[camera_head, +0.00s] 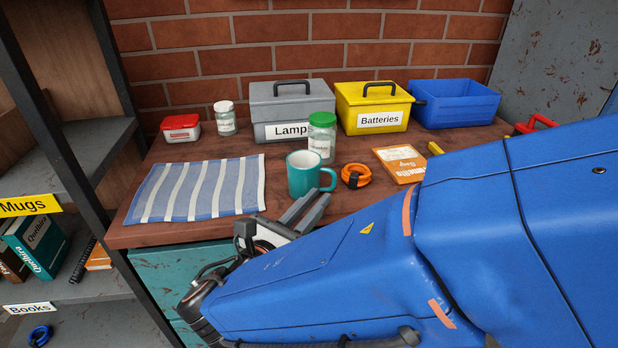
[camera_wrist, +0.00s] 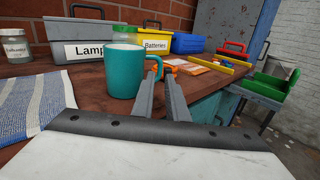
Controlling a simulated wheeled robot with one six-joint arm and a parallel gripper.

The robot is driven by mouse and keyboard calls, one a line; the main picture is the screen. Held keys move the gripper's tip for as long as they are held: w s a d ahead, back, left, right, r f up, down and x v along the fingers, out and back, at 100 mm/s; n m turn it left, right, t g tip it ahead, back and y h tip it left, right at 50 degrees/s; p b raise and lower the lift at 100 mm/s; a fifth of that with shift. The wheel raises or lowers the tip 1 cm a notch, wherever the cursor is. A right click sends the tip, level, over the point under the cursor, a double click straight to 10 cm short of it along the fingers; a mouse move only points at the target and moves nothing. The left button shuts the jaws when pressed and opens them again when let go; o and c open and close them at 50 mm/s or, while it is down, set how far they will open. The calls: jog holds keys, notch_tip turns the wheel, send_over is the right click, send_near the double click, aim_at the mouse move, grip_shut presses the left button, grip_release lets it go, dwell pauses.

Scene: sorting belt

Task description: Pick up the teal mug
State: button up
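The teal mug (camera_head: 303,174) stands upright near the front of the wooden table, with a white inside and its handle to the right. In the wrist view the mug (camera_wrist: 124,72) is just left of my fingers, and its handle shows by the left fingertip. My gripper (camera_head: 319,197) is low in front of the mug on its handle side. In the wrist view my gripper (camera_wrist: 160,76) has a gap between its two fingers and holds nothing. I cannot tell whether a fingertip touches the handle.
A green-lidded jar (camera_head: 322,137) stands close behind the mug. An orange cable coil (camera_head: 356,176) and an orange book (camera_head: 401,163) lie to the right. A striped cloth (camera_head: 199,188) lies left. A grey Lamps box (camera_head: 292,104), yellow Batteries box (camera_head: 372,105) and blue bin (camera_head: 455,104) line the back.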

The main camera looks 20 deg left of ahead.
aim_at(332, 182)
jog(key=shift+w+d+f, duration=0.1)
jog(key=shift+w+d, duration=0.1)
jog(key=shift+w, duration=1.2)
jog(key=shift+w+d+f, duration=0.1)
jog(key=shift+w+d, duration=0.15)
jog(key=shift+w, duration=1.1)
jog(key=shift+w+d, duration=0.2)
jog(key=shift+w, duration=1.2)
grip_shut()
